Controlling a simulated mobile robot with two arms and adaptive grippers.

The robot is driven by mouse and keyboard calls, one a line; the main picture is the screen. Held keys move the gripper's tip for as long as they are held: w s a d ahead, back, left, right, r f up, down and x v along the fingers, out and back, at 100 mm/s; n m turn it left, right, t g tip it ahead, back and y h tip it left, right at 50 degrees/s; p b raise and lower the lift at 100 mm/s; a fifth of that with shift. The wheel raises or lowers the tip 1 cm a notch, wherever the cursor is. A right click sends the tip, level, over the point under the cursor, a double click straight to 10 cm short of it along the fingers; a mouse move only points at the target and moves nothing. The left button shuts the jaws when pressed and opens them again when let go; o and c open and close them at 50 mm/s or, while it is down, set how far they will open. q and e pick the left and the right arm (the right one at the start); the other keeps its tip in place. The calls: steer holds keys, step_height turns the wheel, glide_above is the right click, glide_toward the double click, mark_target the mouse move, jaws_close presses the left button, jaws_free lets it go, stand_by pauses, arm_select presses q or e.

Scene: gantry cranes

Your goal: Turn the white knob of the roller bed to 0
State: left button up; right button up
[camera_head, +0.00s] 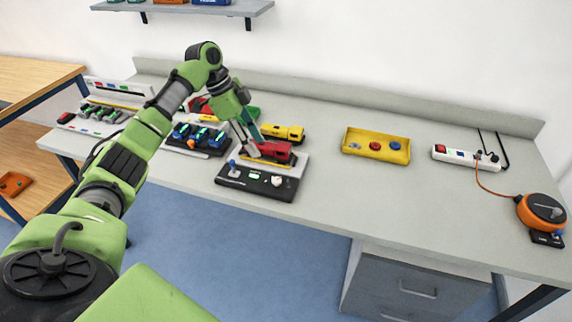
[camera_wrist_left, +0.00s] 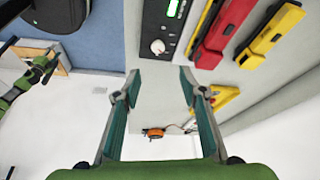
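The roller bed (camera_head: 262,183) stands near the table's front edge, with a black front panel, a green display (camera_head: 254,176), a blue knob (camera_head: 233,164) at the left and the white knob (camera_head: 277,181) at the right. A red toy vehicle (camera_head: 272,151) lies on it. My left gripper (camera_head: 253,146) is above and behind the panel, close to the red vehicle in the picture. In the left wrist view the white knob (camera_wrist_left: 158,46) shows beyond the open, empty fingertips (camera_wrist_left: 159,73), apart from them. The knob's pointer is too small to read.
A yellow vehicle (camera_head: 284,133) lies behind the roller bed. A device with blue knobs (camera_head: 198,139) stands to its left. A yellow tray (camera_head: 376,146), a power strip (camera_head: 466,157) and an orange reel (camera_head: 541,211) are at the right. The table between bed and tray is clear.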

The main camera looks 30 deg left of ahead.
arm_select(q)
steer(key=p, duration=0.2)
glide_above(276, 179)
steer(key=s+a, duration=0.2)
step_height(276, 179, down, 8)
steer(key=shift+w+r, duration=0.15)
steer(key=shift+r, duration=0.05)
steer(key=p+x, duration=0.1)
steer(key=x, duration=0.3)
steer(key=shift+w, duration=0.2)
steer(key=shift+d+f, duration=0.1)
steer(key=shift+f, duration=0.5)
jaws_close()
arm_select(e)
steer(key=s+r, duration=0.3)
steer(key=shift+a+r, duration=0.1)
steer(key=shift+a, duration=0.05)
